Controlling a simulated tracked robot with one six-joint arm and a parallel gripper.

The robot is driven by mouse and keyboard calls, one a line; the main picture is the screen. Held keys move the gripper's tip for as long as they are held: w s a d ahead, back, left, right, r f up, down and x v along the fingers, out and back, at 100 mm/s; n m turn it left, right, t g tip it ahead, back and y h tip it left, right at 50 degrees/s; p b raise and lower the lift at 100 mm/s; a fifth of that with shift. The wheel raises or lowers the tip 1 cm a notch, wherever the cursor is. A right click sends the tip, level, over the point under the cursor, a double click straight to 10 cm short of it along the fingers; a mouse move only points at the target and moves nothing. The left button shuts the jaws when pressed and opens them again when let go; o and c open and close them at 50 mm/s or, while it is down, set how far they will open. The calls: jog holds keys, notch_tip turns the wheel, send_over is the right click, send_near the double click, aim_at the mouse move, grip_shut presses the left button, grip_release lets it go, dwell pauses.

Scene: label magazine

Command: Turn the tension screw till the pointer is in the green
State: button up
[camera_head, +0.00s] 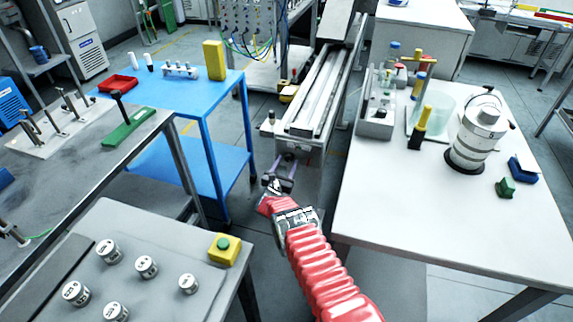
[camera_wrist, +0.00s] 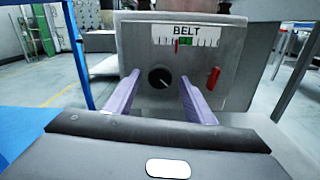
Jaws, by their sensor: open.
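The grey end plate of the conveyor (camera_wrist: 136,46) carries a BELT scale (camera_wrist: 205,42) with a green band (camera_wrist: 187,41). A red pointer (camera_wrist: 177,45) stands just left of the green band. Below the scale is a round black screw head (camera_wrist: 160,78) with a pale mark, which looks like the tension screw. My gripper (camera_wrist: 160,76) is open, its two purple fingers pointing at the plate, one either side of the screw head in the picture. I cannot tell whether they touch it. In the head view my gripper (camera_head: 285,166) is at the conveyor's near end.
A red handle (camera_wrist: 212,79) sits on the plate right of the screw head. In the head view the conveyor (camera_head: 322,82) runs away from me, between a blue table (camera_head: 190,88) on the left and a white table (camera_head: 440,215) on the right. Dark floor shows between them.

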jog(key=shift+c, duration=0.2)
jog(key=c, duration=1)
jog(key=shift+m, duration=0.4)
jog(key=m, duration=0.4)
jog(key=shift+d, duration=0.1)
jog(key=m, duration=0.5)
jog(key=shift+d+m, duration=0.1)
jog(key=shift+m, duration=0.3)
jog(key=o, duration=1)
